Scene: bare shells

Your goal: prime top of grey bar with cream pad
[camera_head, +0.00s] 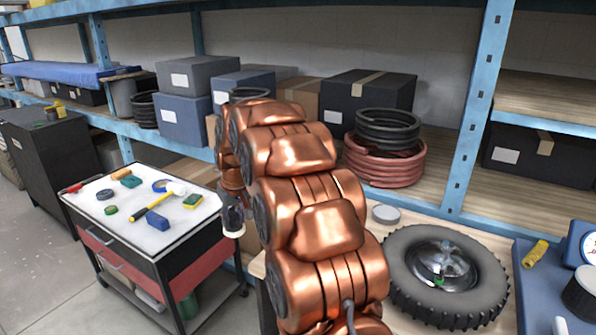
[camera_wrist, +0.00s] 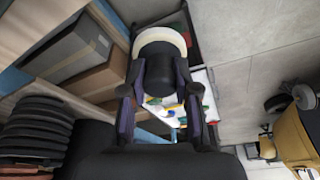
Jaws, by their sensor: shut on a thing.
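My gripper (camera_head: 231,212) is at the right edge of the white-topped cart, apart from the loose things on it. It is shut on the dark body of a round pad; the cream pad (camera_head: 235,234) shows as a pale rim below the fingers. In the wrist view, the cream pad (camera_wrist: 160,33) is a pale arc beyond the dark round body, between the two fingers of my gripper (camera_wrist: 160,72). Its working face is hidden. I cannot make out a grey bar for certain in either view.
The cart (camera_head: 100,240) carries a blue block (camera_head: 158,221), a yellow-handled tool (camera_head: 152,207), a green and yellow sponge (camera_head: 193,201) and other small items. A tyre (camera_head: 400,285) and a grey disc (camera_head: 386,213) lie on the bench at right. Shelves with boxes (camera_head: 367,98) stand behind.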

